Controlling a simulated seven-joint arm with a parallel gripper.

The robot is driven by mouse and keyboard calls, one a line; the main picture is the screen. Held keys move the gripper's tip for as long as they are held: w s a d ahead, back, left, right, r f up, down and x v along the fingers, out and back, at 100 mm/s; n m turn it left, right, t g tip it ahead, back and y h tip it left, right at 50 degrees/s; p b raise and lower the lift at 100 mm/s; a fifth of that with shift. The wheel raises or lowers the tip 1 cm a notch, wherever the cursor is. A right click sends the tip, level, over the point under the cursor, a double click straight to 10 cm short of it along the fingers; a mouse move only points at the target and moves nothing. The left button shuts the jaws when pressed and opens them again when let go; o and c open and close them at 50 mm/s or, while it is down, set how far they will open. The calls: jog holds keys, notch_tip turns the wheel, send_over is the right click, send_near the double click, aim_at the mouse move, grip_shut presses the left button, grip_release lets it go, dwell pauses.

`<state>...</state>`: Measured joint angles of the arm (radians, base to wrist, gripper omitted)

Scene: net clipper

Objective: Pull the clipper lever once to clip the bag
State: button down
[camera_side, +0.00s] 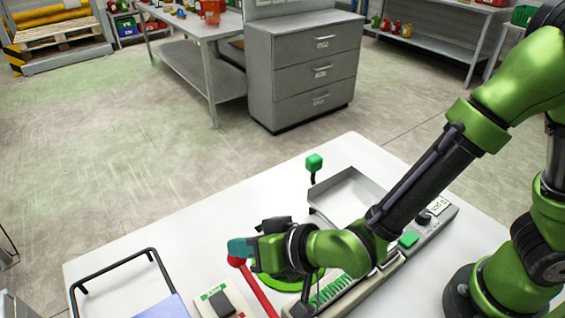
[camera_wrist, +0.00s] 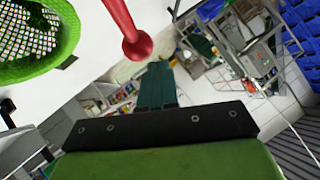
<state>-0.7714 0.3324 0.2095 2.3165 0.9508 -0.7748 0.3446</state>
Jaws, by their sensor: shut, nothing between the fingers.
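The red clipper lever (camera_side: 260,291) rises from the front edge of the side view to a round red knob. In the wrist view its red knob (camera_wrist: 136,46) hangs just beyond my fingertips, slightly left. My gripper (camera_side: 239,247) has teal fingers shut together with nothing between them. They are right at the knob in the side view; whether they touch it I cannot tell. The fingers also show in the wrist view (camera_wrist: 157,80). A green ring with net (camera_wrist: 62,60) is at upper left there, with dark green stuff inside. My arm hides most of the clipper and the bag.
A grey tray (camera_side: 352,194), a green knob on a black stalk (camera_side: 314,163) and a green button (camera_side: 408,239) are behind and right of my gripper. A box with a black switch (camera_side: 222,303) is at the front. A black frame (camera_side: 113,269) stands left. White table between is clear.

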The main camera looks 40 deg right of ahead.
jog(key=shift+w+f, duration=0.3)
jog(key=shift+f, duration=0.7)
jog(key=shift+w+f, duration=0.3)
jog(key=shift+f, duration=0.65)
dwell(1.5)
dwell(0.5)
jog(key=shift+s+r, duration=0.25)
jog(key=shift+r, duration=0.55)
jog(key=shift+s+r, duration=0.25)
jog(key=shift+r, duration=0.5)
jog(key=shift+s+r, duration=0.25)
jog(key=shift+r, duration=0.55)
jog(key=r, duration=0.2)
jog(key=s+r, duration=0.1)
jog(key=r, duration=0.1)
jog(key=shift+s+r, duration=0.2)
jog(key=shift+r, duration=0.2)
